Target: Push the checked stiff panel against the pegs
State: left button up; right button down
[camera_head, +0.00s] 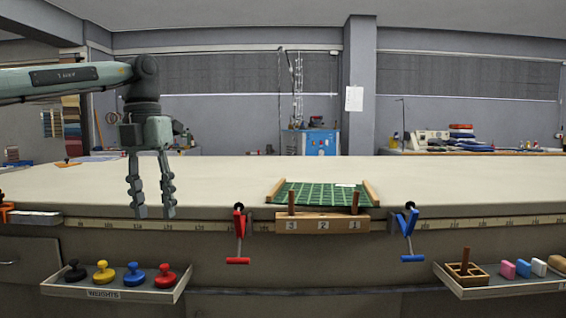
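The green checked panel (322,194) lies flat on the cloth table, between two slanting wooden side rails. Two brown pegs, a left one (291,203) and a right one (355,203), stand upright at its near side, by a wooden block (323,225) marked 3, 2, 1. The pegs are at 3 and 1. I cannot tell whether the panel's near edge touches them. My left gripper (154,211) points down with its fingers apart and empty, well left of the panel, around the table's front edge. My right gripper is not in view.
A red clamp (239,235) and a blue clamp (407,235) hang at the front edge on either side of the block. A weights tray (117,290) and a right tray (515,287) sit below. The tabletop (220,182) between gripper and panel is clear.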

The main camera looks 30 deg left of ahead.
aim_at(306, 193)
jog(key=i+j, duration=0.15)
jog(key=i, duration=0.45)
jog(key=i+j, duration=0.1)
jog(key=i, duration=0.5)
jog(key=i+j, duration=0.15)
jog(key=i, duration=0.4)
